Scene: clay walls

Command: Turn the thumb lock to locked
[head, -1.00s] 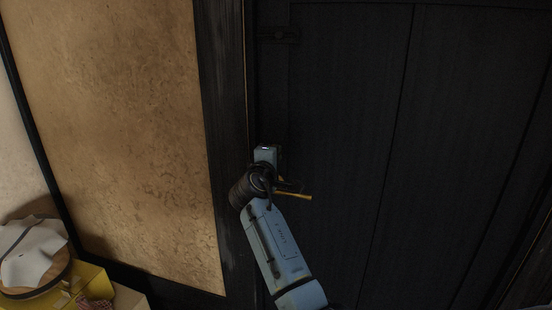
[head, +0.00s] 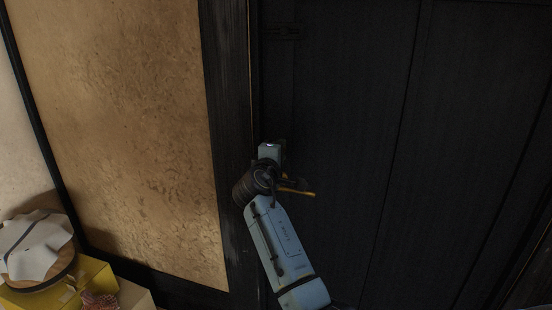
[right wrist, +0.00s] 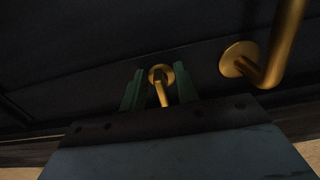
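The brass thumb lock (right wrist: 161,79) shows in the right wrist view as a small round plate with a narrow turn piece on the dark door (head: 340,130). The turn piece points down toward the gripper body in that view. My right gripper (right wrist: 160,90) is open, with one green finger on each side of the thumb lock and a visible gap to each. In the head view my right gripper (head: 270,152) is at the door's left edge, and the thumb lock is hidden behind my arm. My left gripper is not in view.
A brass door handle (right wrist: 262,68) sits right beside the thumb lock in the right wrist view; its end shows past my arm in the head view (head: 299,191). A dark door frame (head: 232,150) and clay wall panel (head: 130,140) stand left. A yellow box (head: 95,273) is lower left.

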